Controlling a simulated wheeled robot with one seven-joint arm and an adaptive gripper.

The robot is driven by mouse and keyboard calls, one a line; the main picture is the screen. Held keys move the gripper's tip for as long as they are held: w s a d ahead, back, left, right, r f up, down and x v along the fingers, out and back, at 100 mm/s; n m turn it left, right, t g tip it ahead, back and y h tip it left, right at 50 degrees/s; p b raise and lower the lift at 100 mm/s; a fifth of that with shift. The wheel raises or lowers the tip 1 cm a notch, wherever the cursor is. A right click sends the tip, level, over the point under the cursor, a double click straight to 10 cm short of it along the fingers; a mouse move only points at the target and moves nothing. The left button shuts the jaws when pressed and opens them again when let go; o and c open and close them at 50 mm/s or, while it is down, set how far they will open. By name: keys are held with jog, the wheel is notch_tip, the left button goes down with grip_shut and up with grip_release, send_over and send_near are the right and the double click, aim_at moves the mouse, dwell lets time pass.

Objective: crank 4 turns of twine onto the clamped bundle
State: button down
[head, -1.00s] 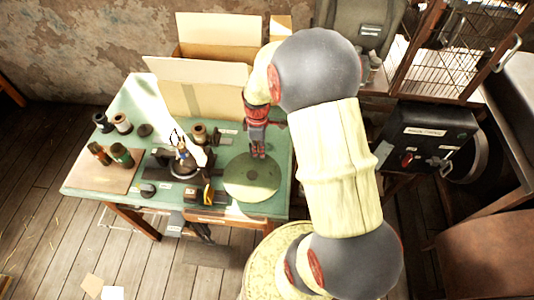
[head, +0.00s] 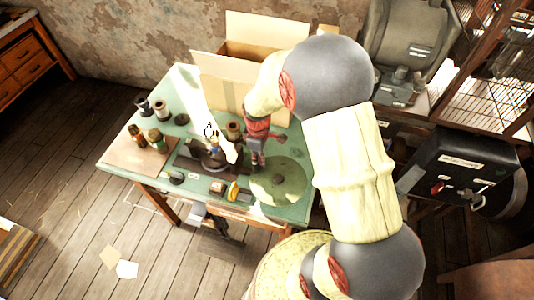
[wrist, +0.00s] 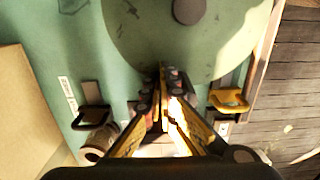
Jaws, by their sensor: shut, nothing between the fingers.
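A dark round fixture (head: 213,160) stands on the green table, with a small upright bundle (head: 214,145) on it; its twine is too small to make out. A flat green disc (head: 280,184) lies to its right; the disc also fills the top of the wrist view (wrist: 140,40), with a dark round knob (wrist: 188,10) on it. My gripper (head: 256,163) is shut and empty, over the disc's left edge in the head view. In the wrist view its fingertips (wrist: 164,72) are together over the disc's near edge. Contact cannot be told.
An open cardboard box (head: 225,75) is behind. The wrist view shows a black handle (wrist: 90,118) and a yellow handle (wrist: 230,100) beside my gripper. A black machine (head: 455,165) stands right.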

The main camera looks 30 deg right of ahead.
aim_at(257, 197)
jog(key=s+a, duration=0.2)
jog(key=s+a+p, duration=0.1)
jog(key=a, duration=0.1)
jog(key=shift+s+a+r, duration=0.1)
jog(key=shift+s+a, duration=0.2)
jog(key=shift+s, duration=0.05)
jog(key=s, duration=0.2)
jog(key=s+p, duration=0.1)
jog(key=s, duration=0.1)
jog(key=s+p, duration=0.1)
jog(key=s, duration=0.2)
jog(key=shift+a, duration=0.25)
jog(key=shift+s+a, duration=0.65)
jog(key=shift+a, duration=0.2)
jog(key=shift+w, duration=0.6)
jog(key=shift+w+a, duration=0.25)
jog(key=shift+a, duration=0.1)
jog(key=shift+w+d, duration=0.15)
jog(key=shift+w, duration=0.05)
notch_tip(257, 197, up, 8)
jog(key=p, duration=0.6)
